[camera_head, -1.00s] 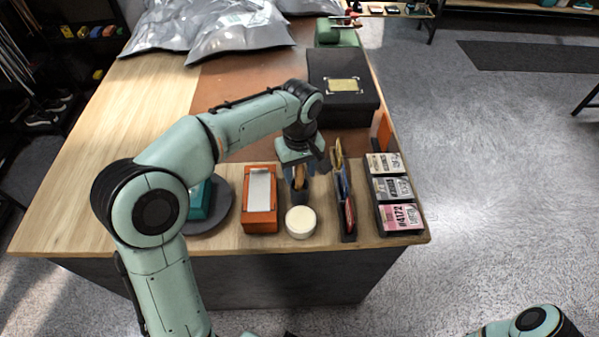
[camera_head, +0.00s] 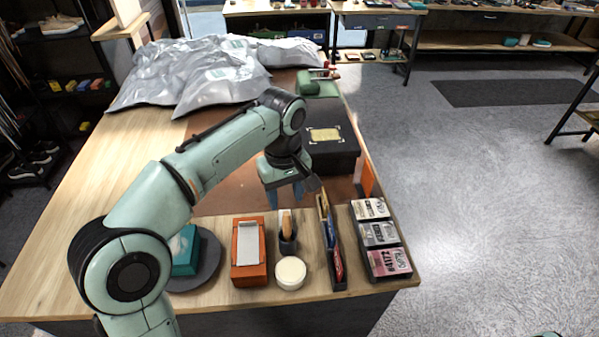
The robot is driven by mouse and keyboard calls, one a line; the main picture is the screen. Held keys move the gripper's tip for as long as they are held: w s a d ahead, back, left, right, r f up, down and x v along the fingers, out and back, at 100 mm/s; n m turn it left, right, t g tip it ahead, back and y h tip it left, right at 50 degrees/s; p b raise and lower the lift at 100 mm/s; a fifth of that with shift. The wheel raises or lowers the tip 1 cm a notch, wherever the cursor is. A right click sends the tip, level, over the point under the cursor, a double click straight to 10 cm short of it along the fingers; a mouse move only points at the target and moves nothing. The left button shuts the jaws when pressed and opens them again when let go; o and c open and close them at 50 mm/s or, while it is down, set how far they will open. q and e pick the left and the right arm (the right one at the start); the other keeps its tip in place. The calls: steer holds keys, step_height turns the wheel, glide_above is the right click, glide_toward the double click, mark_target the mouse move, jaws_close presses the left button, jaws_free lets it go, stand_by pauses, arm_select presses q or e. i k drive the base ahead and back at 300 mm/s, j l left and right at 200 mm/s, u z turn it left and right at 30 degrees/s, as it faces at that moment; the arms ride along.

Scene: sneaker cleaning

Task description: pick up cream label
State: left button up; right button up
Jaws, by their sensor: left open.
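The cream label (camera_head: 370,208) is the farthest of three labels in a dark rack at the table's right edge. A grey label (camera_head: 379,233) and a pink label (camera_head: 388,262) lie nearer in the same rack. My left gripper (camera_head: 286,193) is open and points down, left of the cream label and apart from it. It hangs behind the brush cup, and nothing shows between its fingers, which are partly blurred into the background. My right gripper is out of view.
Left of the rack stand a narrow holder with upright packets (camera_head: 331,245), a brush in a dark cup (camera_head: 287,232), a white round tub (camera_head: 291,272) and an orange box (camera_head: 248,255). A black box (camera_head: 330,155) stands behind. Grey bags (camera_head: 225,75) cover the far end.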

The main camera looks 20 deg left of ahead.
mark_target(376, 208)
steer(key=k, duration=1)
